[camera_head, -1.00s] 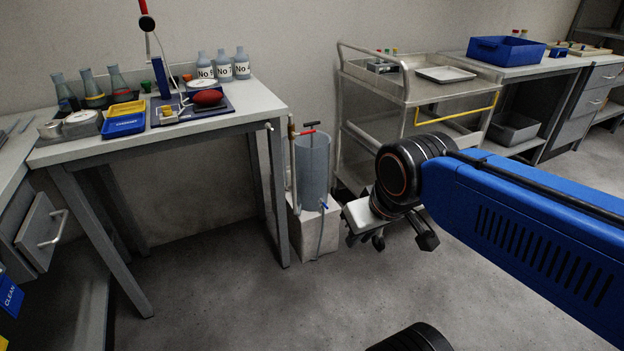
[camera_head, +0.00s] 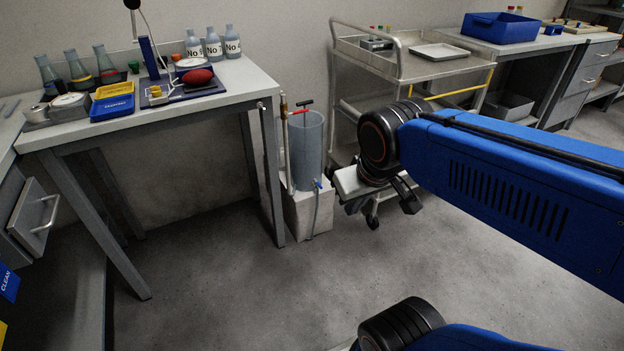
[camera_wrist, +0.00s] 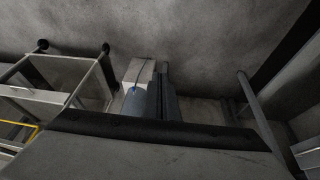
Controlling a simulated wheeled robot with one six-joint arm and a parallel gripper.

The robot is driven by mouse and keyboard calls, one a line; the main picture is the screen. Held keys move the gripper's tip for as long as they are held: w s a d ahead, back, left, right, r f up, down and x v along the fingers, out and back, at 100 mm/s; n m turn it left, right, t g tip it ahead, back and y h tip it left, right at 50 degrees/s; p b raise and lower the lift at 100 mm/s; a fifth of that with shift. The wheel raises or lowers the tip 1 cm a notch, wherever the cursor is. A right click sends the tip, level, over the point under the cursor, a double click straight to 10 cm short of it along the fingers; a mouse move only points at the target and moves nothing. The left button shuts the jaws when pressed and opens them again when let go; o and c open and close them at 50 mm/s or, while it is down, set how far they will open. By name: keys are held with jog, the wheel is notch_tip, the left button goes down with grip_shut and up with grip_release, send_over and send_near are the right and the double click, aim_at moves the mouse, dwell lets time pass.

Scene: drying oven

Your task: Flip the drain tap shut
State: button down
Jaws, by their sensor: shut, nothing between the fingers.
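The drain tap (camera_head: 318,184) is small and blue, low on the front of a clear cylinder (camera_head: 309,150) standing on a pale block (camera_head: 308,213). A thin hose hangs from it. In the wrist view the blue tap (camera_wrist: 134,90) shows just left of the fingers. Its lever angle is too small to read. My gripper (camera_head: 355,206) is shut and empty, right of the tap in the head view and apart from it. In the wrist view its dark fingers (camera_wrist: 164,70) lie together, partly covering the cylinder (camera_wrist: 146,103).
A pipe with a red-handled valve (camera_head: 301,108) stands behind the cylinder. A bench (camera_head: 150,117) with bottles and trays is at left. A metal trolley (camera_head: 400,68) stands behind my arm, close on the right. The floor in front of the block is clear.

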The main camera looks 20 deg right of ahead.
aim_at(318, 184)
jog(key=w+d+f+m+h, duration=0.1)
jog(key=w+d+f+h, duration=0.15)
jog(key=w, duration=0.55)
jog(key=w+d+f+h, duration=0.1)
jog(key=w+d+f, duration=0.15)
jog(key=w, duration=0.65)
jog(key=w+d+f+m+h, duration=0.1)
jog(key=w+d+f+h, duration=0.15)
jog(key=w, duration=0.55)
jog(key=w+a+f+n+y, duration=0.1)
jog(key=w+a+f, duration=0.2)
jog(key=w+f, duration=1.4)
notch_tip(318, 184, down, 3)
jog(key=shift+w+f+n, duration=0.2)
jog(key=shift+w+n, duration=0.1)
jog(key=shift+w, duration=0.1)
jog(key=w+d+f, duration=0.4)
jog(key=d+f, duration=0.4)
jog(key=shift+d, duration=0.3)
